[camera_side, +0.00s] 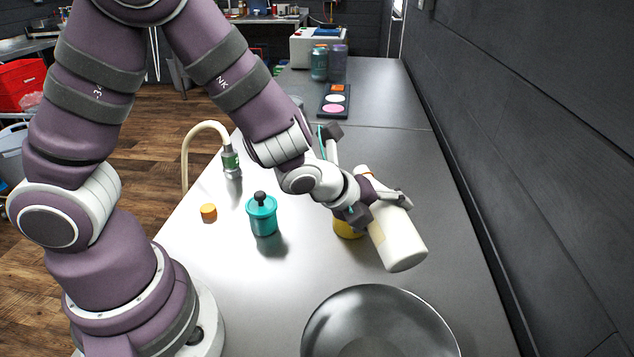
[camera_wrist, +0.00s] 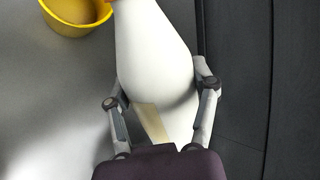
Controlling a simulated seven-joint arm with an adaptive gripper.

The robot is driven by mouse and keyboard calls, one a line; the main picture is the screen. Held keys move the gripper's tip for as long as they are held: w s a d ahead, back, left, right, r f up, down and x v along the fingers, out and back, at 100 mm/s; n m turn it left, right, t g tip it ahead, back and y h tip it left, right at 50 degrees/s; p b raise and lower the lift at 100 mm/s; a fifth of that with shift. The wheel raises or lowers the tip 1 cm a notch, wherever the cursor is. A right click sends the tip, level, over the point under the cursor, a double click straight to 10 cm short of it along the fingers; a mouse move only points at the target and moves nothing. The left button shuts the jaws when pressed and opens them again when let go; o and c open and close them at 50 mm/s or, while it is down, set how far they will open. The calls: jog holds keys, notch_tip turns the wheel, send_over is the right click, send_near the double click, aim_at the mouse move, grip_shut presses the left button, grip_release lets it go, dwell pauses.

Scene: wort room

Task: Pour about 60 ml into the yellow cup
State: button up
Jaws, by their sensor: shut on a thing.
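A white bottle (camera_side: 398,240) is held in my gripper (camera_side: 378,208), tilted, with its broad end at lower right in the side view. In the wrist view the bottle (camera_wrist: 155,60) lies between both fingers of my gripper (camera_wrist: 160,92) and narrows toward the top edge, where its end is cut off. The yellow cup (camera_side: 345,230) stands on the table, mostly hidden behind my gripper and the bottle. In the wrist view the yellow cup (camera_wrist: 68,28) is at top left, beside the bottle's narrow end. I cannot tell how much it holds or whether liquid is flowing.
A teal lidded jar (camera_side: 263,218) and an orange cap (camera_side: 208,211) stand left on the grey table. A large metal bowl (camera_side: 378,310) is in front. A hose with a green fitting (camera_side: 231,160) is farther back. A dark wall (camera_side: 530,130) borders the right.

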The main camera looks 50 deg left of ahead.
jog(key=shift+w+a+f+h, duration=0.1)
jog(key=shift+a+f+h, duration=0.2)
jog(key=shift+f, duration=0.15)
jog(key=shift+f+n, duration=0.1)
jog(key=shift+n, duration=0.2)
jog(key=shift+g+h, duration=0.4)
jog(key=shift+h, duration=0.1)
jog(key=shift+d+r+n+h, duration=0.1)
jog(key=shift+r+n+h, duration=0.1)
jog(key=shift+n+h, duration=0.2)
jog(key=shift+d+r+p, duration=0.15)
jog(key=shift+d+p, duration=0.15)
jog(key=shift+d, duration=0.2)
jog(key=shift+r+g+h+p, duration=0.15)
jog(key=shift+g+h+p, duration=0.15)
jog(key=shift+p, duration=0.35)
dwell(0.9)
